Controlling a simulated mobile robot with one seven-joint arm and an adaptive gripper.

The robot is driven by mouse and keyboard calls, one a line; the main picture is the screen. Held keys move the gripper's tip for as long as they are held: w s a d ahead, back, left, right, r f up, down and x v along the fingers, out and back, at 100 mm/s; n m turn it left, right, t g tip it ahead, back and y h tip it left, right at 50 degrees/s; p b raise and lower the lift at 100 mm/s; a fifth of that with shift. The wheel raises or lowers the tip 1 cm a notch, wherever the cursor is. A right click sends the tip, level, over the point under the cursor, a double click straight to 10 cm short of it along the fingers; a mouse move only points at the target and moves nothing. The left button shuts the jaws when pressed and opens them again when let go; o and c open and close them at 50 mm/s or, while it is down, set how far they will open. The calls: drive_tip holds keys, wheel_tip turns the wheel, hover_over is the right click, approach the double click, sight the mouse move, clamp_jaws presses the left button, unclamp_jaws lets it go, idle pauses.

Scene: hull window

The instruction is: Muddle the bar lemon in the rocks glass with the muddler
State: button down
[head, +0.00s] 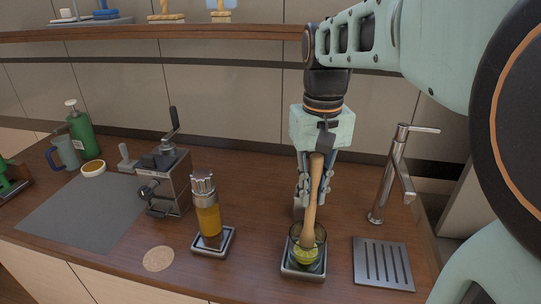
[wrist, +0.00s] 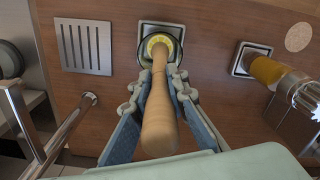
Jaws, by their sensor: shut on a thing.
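The muddler (head: 312,197) is a pale wooden stick, held nearly upright with a slight tilt. My gripper (head: 315,190) is shut on the muddler around its shaft, above the rocks glass. The rocks glass (head: 294,240) stands on a small square metal coaster. The muddler's lower end is inside the glass, at the yellow-green bar lemon (head: 306,257). In the wrist view the muddler (wrist: 159,115) runs between my fingers down to the lemon (wrist: 159,42). Whether its tip presses on the lemon is hidden by the muddler itself.
A slotted metal drain plate (head: 383,263) and a faucet (head: 392,180) stand to the right. An amber bottle (head: 208,215) on a second coaster, a round cork disc (head: 159,259) and a metal press (head: 166,180) are to the left. A shelf (head: 150,34) runs above.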

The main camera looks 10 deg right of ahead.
drive_tip(key=shift+r, duration=0.9)
drive_tip(key=shift+f, duration=0.1)
drive_tip(key=shift+f+b, duration=0.95)
drive_tip(key=shift+f, duration=0.4)
drive_tip(key=shift+s+f, duration=0.1)
drive_tip(key=shift+r, duration=1.55)
drive_tip(key=shift+f, duration=0.2)
